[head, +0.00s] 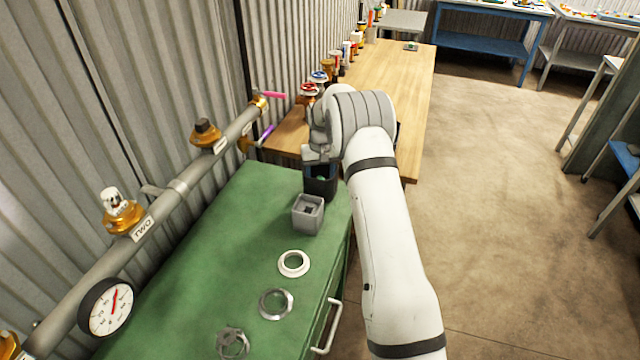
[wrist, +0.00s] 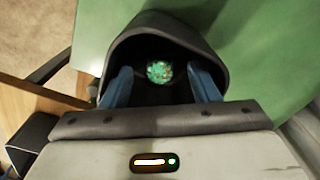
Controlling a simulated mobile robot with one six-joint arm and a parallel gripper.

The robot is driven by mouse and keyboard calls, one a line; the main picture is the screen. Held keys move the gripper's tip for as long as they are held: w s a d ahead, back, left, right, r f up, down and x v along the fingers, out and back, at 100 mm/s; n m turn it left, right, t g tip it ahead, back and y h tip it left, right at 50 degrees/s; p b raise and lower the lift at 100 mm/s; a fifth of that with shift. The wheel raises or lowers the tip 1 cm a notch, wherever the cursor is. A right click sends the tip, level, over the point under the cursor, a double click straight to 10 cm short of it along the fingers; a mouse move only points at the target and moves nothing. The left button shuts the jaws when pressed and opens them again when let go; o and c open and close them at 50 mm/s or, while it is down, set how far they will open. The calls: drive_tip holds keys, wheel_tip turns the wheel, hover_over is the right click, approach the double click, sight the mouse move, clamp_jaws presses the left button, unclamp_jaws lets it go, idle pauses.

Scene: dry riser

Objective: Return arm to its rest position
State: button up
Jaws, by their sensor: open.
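My gripper (head: 320,182) hangs over the far end of the green-topped cabinet (head: 215,235), just beyond a grey square block with a hollow top (head: 308,213). In the wrist view my gripper (wrist: 160,82) has its two blue fingers spread apart inside a dark housing. A small round green speckled patch (wrist: 158,71) shows between them; I cannot tell what it is. My white arm reaches forward from the lower right and bends down at the wrist. The fingertips are hidden in the head view.
A white ring (head: 293,263), a metal ring (head: 275,303) and a notched ring (head: 233,343) lie on the cabinet. A pipe with brass valves (head: 190,180) and a gauge (head: 107,306) runs along the left. A wooden bench (head: 405,75) stands beyond. The right floor is open.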

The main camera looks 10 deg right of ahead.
wheel_tip(320, 180, up, 7)
drive_tip(key=p, duration=0.3)
drive_tip(key=shift+r, duration=0.2)
drive_tip(key=s+r+t, duration=0.2)
drive_tip(key=s+r, duration=1.8)
drive_tip(key=s+t, duration=0.1)
drive_tip(key=s, duration=2.2)
drive_tip(key=shift+s+a, duration=0.15)
drive_tip(key=shift+a, duration=0.15)
drive_tip(key=shift+f, duration=0.1)
drive_tip(key=shift+c, duration=0.5)
